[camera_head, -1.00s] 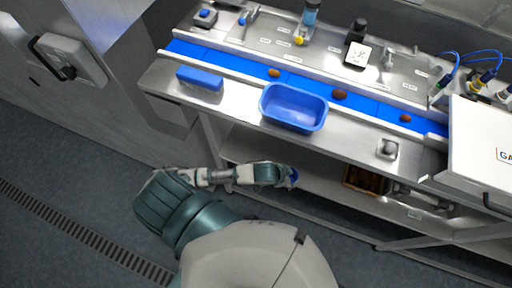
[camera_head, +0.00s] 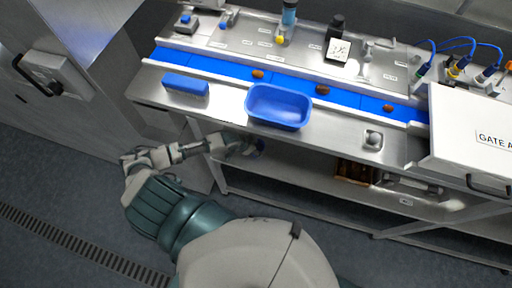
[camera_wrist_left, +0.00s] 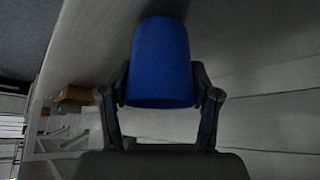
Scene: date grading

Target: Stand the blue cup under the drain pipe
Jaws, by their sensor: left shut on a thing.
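The blue cup (camera_wrist_left: 161,62) fills the middle of the left wrist view, held between the two fingers of my left gripper (camera_wrist_left: 160,98). In the head view the left gripper (camera_head: 246,147) is under the front edge of the steel bench, over the lower shelf. Only a small blue part of the cup (camera_head: 260,146) shows there, partly in shadow. I cannot clearly pick out the drain pipe in either view. My right gripper is not in view.
The bench top (camera_head: 225,110) overhangs the arm, with a blue tub (camera_head: 279,123) and a blue block (camera_head: 186,84) near its edge. A brown box (camera_head: 355,171) and a grey cylindrical part (camera_head: 412,186) are at the lower shelf's right. Shelf space between is clear.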

